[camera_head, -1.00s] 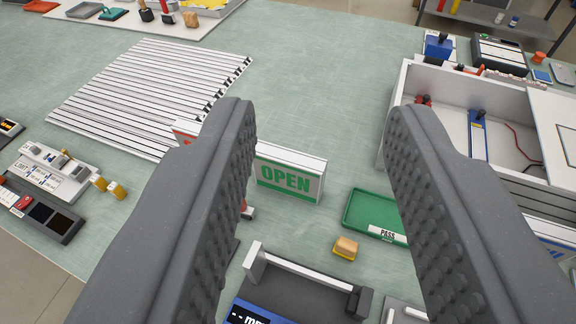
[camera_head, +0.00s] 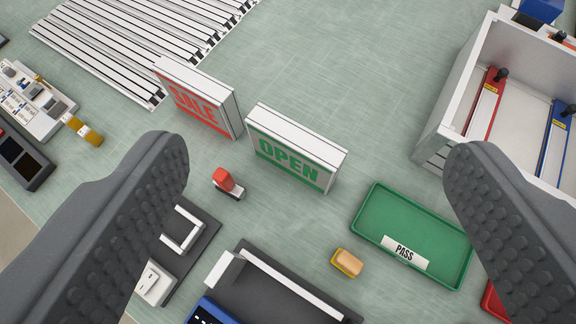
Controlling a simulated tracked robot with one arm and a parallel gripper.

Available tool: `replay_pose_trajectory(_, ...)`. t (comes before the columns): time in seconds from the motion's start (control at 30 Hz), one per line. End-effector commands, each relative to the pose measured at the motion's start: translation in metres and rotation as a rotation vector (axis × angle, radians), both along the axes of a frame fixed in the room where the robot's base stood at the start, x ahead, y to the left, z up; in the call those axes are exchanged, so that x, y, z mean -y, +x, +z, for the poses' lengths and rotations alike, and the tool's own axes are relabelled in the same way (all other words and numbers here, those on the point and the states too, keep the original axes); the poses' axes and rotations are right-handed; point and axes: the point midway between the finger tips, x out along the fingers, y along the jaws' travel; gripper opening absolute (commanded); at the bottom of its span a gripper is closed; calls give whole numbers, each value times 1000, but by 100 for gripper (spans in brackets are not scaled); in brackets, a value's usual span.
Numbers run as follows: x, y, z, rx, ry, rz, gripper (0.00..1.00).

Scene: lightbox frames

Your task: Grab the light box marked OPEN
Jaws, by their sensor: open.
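The light box marked OPEN (camera_head: 292,152) is a white box with green letters on its front face. It stands upright on the green table near the middle of the view. My gripper (camera_head: 318,160) is open, its two dark ribbed fingers spread wide at the left and right. The OPEN box shows between the fingers, beyond the tips, and nothing is held. A similar light box marked SALE (camera_head: 198,98), with red letters, stands just left of the OPEN box with a narrow gap between them.
A green PASS tray (camera_head: 415,225) lies right of the OPEN box. A white walled crate (camera_head: 450,90) stands at the upper right. A small red-topped object (camera_head: 226,182), a yellow-tan block (camera_head: 347,262) and a dark device (camera_head: 275,290) lie in front. Slatted strips (camera_head: 130,40) fill the upper left.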

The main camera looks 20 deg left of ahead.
Motion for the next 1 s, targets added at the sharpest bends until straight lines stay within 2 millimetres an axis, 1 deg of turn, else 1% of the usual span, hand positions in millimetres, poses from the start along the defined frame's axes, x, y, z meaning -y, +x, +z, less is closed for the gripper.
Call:
replay_pose_trajectory(0.03,4,15,-16,-21,1,20,77)
replay_pose_trajectory(0.13,7,38,-38,-49,1,73,77)
replay_pose_trajectory(0.2,9,54,-56,-70,3,115,77)
replay_pose_trajectory(0.27,12,67,-69,-80,4,149,77)
replay_pose_trajectory(0.3,14,75,-81,-92,5,174,77)
replay_pose_trajectory(0.37,16,86,-94,-100,7,213,77)
replay_pose_trajectory(0.5,22,109,-130,-116,14,306,77)
replay_pose_trajectory(0.57,26,118,-144,-115,16,346,77)
replay_pose_trajectory(0.6,27,124,-156,-118,19,375,77)
replay_pose_trajectory(0.67,31,131,-170,-116,21,419,77)
replay_pose_trajectory(0.73,35,139,-190,-112,26,468,77)
replay_pose_trajectory(0.9,46,152,-233,-85,32,594,77)
replay_pose_trajectory(1.0,52,156,-258,-63,36,671,77)
